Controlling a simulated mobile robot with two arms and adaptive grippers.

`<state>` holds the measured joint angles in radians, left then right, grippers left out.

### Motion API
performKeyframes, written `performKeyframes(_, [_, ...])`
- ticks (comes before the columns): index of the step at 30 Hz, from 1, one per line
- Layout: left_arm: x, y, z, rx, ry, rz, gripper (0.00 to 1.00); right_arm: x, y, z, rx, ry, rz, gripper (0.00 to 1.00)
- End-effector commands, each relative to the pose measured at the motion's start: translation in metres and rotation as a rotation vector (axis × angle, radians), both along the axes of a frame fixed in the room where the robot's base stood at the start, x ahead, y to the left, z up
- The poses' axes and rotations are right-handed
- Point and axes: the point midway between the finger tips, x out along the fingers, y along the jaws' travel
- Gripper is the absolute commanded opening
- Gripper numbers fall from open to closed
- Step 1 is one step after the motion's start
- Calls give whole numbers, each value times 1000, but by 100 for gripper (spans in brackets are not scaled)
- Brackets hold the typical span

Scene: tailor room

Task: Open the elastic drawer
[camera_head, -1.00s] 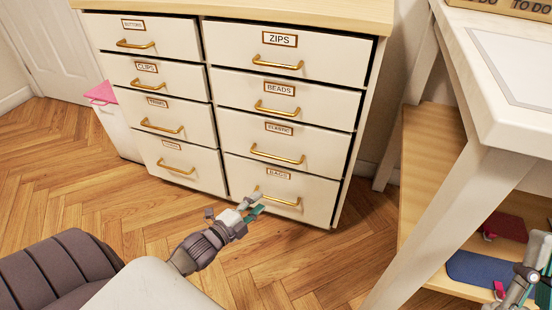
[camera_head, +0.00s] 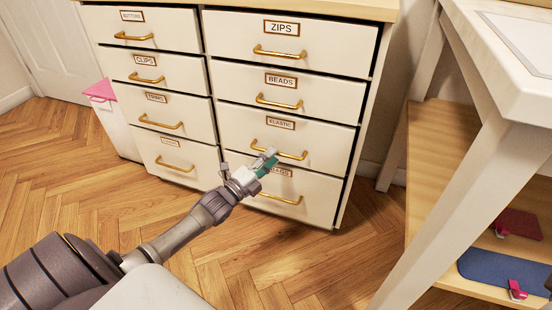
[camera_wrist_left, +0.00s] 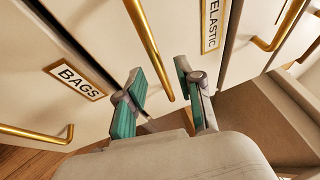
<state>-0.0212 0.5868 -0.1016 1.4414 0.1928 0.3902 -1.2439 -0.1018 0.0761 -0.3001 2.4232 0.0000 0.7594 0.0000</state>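The elastic drawer (camera_head: 318,139) is in the right column of the white cabinet, third from the top, and is shut. Its brass handle (camera_head: 292,154) is a horizontal bar below the ELASTIC label (camera_head: 281,123). In the left wrist view the handle (camera_wrist_left: 152,45) runs down toward the space between my fingers. My right gripper is not in view.
The bags drawer (camera_head: 318,190) is directly below, partly hidden by my left gripper, and the beads drawer (camera_head: 330,100) is above. A white table (camera_head: 470,180) with a low wooden shelf stands on the right. Wooden floor (camera_head: 290,260) lies clear before the cabinet.

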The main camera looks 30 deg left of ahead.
Motion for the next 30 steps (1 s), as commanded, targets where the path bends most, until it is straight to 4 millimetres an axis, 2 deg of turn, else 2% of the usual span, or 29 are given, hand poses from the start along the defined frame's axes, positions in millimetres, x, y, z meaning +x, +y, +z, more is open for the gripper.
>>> performKeyframes(3, [16, -2, 1, 0, -1, 0, 36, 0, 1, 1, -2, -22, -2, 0])
performKeyframes(6, [23, -3, 3, 0, 0, 0, 36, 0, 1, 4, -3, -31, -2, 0])
performKeyframes(16, [27, -4, 5, 0, 2, 0, 36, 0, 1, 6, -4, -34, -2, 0])
performKeyframes(17, [27, -4, 5, 0, 1, 0, 34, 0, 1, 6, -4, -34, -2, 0])
performKeyframes(23, [26, -4, 5, 0, 1, 0, 1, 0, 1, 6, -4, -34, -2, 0])
performKeyframes(30, [26, -4, 4, 0, 1, 0, 0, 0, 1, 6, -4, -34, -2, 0])
